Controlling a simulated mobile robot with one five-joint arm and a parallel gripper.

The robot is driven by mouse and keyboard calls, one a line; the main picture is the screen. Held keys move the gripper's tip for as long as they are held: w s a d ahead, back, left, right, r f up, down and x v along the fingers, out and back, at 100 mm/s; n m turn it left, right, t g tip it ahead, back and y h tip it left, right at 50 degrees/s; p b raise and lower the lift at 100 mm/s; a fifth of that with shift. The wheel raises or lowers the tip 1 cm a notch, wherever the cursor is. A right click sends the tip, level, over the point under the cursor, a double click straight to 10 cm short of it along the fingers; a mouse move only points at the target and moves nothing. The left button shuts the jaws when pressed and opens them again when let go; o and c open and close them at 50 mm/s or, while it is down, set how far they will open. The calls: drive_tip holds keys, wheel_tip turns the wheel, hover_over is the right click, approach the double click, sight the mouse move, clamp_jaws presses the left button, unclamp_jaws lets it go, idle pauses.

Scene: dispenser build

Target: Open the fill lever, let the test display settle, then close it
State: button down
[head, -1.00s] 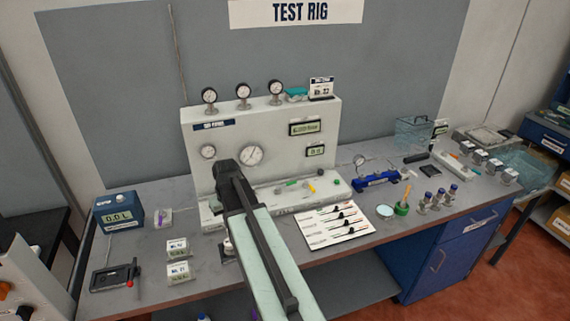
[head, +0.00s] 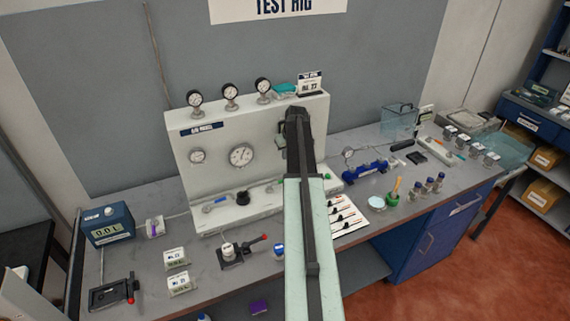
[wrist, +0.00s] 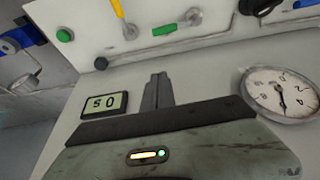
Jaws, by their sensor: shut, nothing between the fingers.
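No lever carries a readable fill label. In the wrist view, a yellow lever (wrist: 117,9) and a green lever (wrist: 165,30) sit on the rig's pipe, seen roughly upside down. In the head view, a blue lever (head: 215,204) sits on the rig base at left. A small panel display (wrist: 104,103) shows in the wrist view; its digits are inverted and hard to read. My gripper (wrist: 155,88) is shut and empty in front of the panel, beside this display and apart from the levers. In the head view my arm hides the panel's right part and the gripper's tips.
Three gauges (head: 230,93) stand on the rig's top (head: 180,120). A large dial (head: 241,156) is on its face. A red-knobbed lever device (head: 240,249) and labelled blocks (head: 177,259) lie on the bench in front. A blue manifold (head: 364,169) stands at right.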

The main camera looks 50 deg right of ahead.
sight(279, 182)
drive_tip(key=b+x, duration=0.8)
drive_tip(key=x, duration=0.1)
drive_tip(key=shift+s+f, duration=0.1)
drive_tip(key=shift+f, duration=0.05)
drive_tip(key=shift+f+b, duration=0.5)
drive_tip(key=shift+f, duration=0.05)
drive_tip(key=shift+s+a+r, duration=0.1)
drive_tip(key=shift+s+a, duration=0.25)
drive_tip(key=shift+s, duration=0.5)
drive_tip(key=shift+s+a+r, duration=0.1)
drive_tip(key=shift+s+a, duration=0.25)
drive_tip(key=shift+s, duration=0.45)
drive_tip(key=shift+s, duration=0.1)
